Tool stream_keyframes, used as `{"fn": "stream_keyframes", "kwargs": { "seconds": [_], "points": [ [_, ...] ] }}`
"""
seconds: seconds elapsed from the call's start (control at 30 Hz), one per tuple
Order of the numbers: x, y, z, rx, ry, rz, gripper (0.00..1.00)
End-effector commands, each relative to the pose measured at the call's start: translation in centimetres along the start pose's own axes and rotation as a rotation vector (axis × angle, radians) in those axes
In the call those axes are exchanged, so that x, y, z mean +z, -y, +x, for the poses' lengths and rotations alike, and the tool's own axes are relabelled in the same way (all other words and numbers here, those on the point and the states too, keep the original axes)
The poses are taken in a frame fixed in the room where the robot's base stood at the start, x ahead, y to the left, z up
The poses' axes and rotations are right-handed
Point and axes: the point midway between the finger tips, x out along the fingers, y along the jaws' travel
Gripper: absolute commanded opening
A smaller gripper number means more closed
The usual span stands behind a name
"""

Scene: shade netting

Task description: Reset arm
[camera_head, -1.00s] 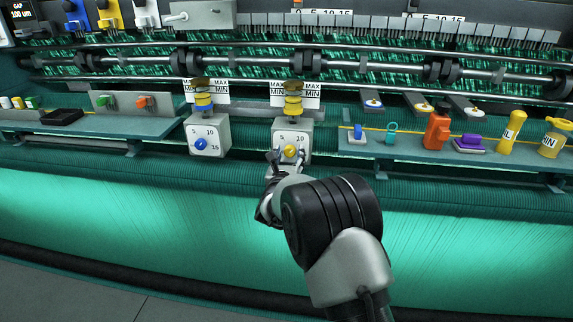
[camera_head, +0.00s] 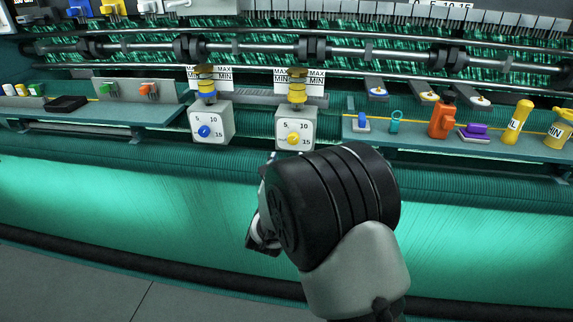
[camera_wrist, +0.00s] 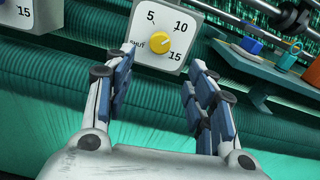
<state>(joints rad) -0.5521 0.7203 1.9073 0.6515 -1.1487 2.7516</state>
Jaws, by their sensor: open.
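My arm rises from the lower right in the head view, where its dark wrist joint hides most of my gripper. In the wrist view my gripper (camera_wrist: 160,88) is open and empty, its two blue-padded fingers apart. The yellow dial knob (camera_wrist: 159,43) on its white dial box (camera_wrist: 140,58) lies beyond the fingertips, clear of them. In the head view the yellow knob (camera_head: 293,139) and its box (camera_head: 308,127) stand above my wrist. A blue dial knob (camera_head: 204,132) on a similar box (camera_head: 222,121) is to the left.
The right shelf (camera_head: 400,139) holds an orange item (camera_head: 441,121), a purple item (camera_head: 474,131) and yellow bottles (camera_head: 517,122). The left shelf (camera_head: 110,113) holds a black tray (camera_head: 67,104) and small jars. Green netting (camera_head: 130,200) fills the open front below.

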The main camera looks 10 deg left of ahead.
Motion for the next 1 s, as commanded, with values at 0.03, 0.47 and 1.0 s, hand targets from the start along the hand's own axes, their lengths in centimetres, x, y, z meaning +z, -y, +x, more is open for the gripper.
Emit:
{"fn": "stream_keyframes", "kwargs": {
  "seconds": [0.03,0.47,1.0],
  "points": [
    [0.1,0.0,0.0,0.001,-0.001,-0.003,0.51],
    [7.1,6.4,-4.7,0.320,-0.197,-0.834,0.51],
    [5.0,21.2,-32.6,1.297,-0.059,-2.338,0.51]
  ]
}}
